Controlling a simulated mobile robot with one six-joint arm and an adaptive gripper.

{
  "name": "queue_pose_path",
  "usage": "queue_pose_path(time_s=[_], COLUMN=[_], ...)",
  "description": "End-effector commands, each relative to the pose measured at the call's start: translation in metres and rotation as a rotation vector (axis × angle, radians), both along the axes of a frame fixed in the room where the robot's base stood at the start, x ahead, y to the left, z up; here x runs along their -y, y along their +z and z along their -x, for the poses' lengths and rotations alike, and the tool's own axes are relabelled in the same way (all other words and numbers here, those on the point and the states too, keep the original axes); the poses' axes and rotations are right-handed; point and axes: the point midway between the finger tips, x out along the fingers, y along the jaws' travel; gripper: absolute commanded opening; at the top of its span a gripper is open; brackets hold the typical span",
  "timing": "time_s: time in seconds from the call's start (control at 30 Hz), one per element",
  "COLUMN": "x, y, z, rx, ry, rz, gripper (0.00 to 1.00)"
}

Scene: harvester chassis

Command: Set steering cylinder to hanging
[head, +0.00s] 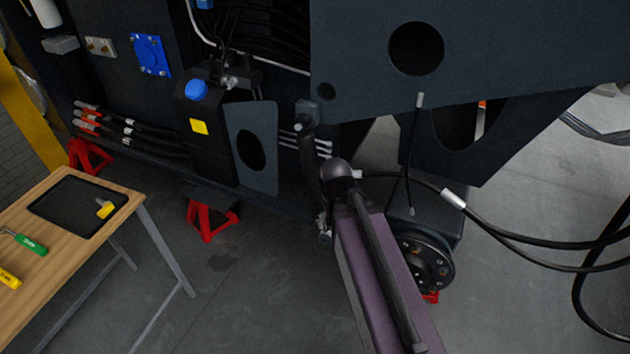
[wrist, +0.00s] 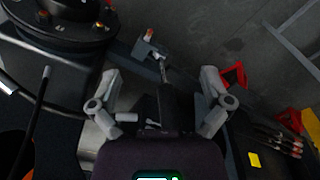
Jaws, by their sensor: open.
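The steering cylinder appears to be the dark, slim cylinder (head: 309,165) hanging steeply beside the chassis in the head view, partly covered by my arm. In the wrist view, its dark body (wrist: 176,108) lies between my fingers, with a thin silver rod (wrist: 161,68) reaching up towards a bracket on a dark beam. My gripper (wrist: 160,80) is open, with one grey finger on each side of the cylinder and gaps visible on both sides. I cannot tell the depth between fingers and cylinder.
The wheel hub (head: 424,262) stands right of my arm, and black hoses (head: 510,232) loop at the right. Large chassis plates (head: 360,60) hang above. Red stands (head: 212,218) are under the chassis. A wooden table (head: 60,250) with a black tray is at left.

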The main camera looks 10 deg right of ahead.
Motion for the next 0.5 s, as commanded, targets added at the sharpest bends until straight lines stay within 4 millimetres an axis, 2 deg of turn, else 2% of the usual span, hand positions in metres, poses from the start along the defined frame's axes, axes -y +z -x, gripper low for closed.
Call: queue_pose_path(time_s=[0.03,0.27,0.5], x=[-0.003,0.004,0.009], y=[-0.01,-0.043,-0.073], z=[-0.004,-0.027,-0.06], rx=[0.008,0.084,0.244], ry=[-0.016,-0.116,-0.241], rz=[0.024,0.192,0.402], gripper=[1.0,1.0,1.0])
